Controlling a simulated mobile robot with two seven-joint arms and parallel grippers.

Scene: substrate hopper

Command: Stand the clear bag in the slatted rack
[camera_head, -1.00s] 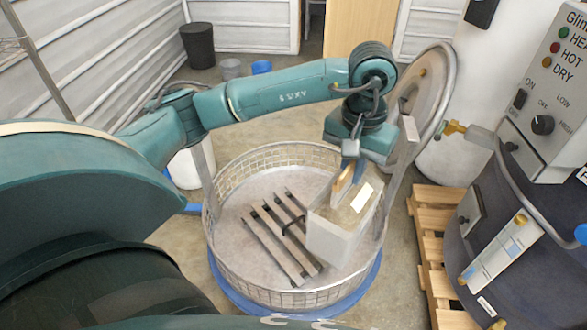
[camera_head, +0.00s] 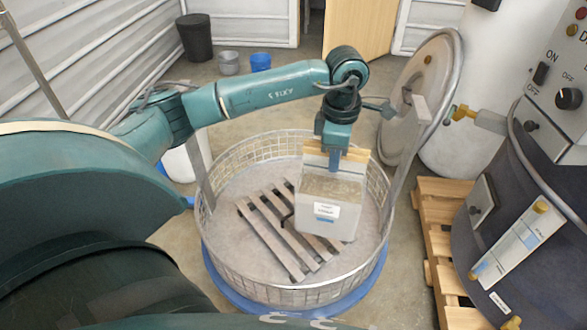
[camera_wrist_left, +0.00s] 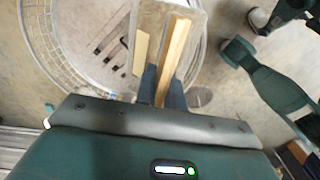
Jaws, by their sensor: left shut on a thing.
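My left gripper (camera_head: 334,163) is shut on the clear bag (camera_head: 322,212) at its top edge, where a wooden strip shows. The bag hangs upright, with brownish contents and a white and blue label facing me. The slatted rack (camera_head: 268,240) is several grey slats with a dark crosspiece, on the floor of the round basket. The bag appears above the rack's right part and hides some of it; I cannot tell whether they touch. My right gripper is not in view.
The round wire basket (camera_head: 285,292) surrounds the rack, with a tall grey upright (camera_head: 405,160) at its right. A round metal lid (camera_head: 405,85) stands open behind. A dark vessel with a control panel (camera_head: 560,105) and a wooden pallet (camera_head: 440,235) are at the right.

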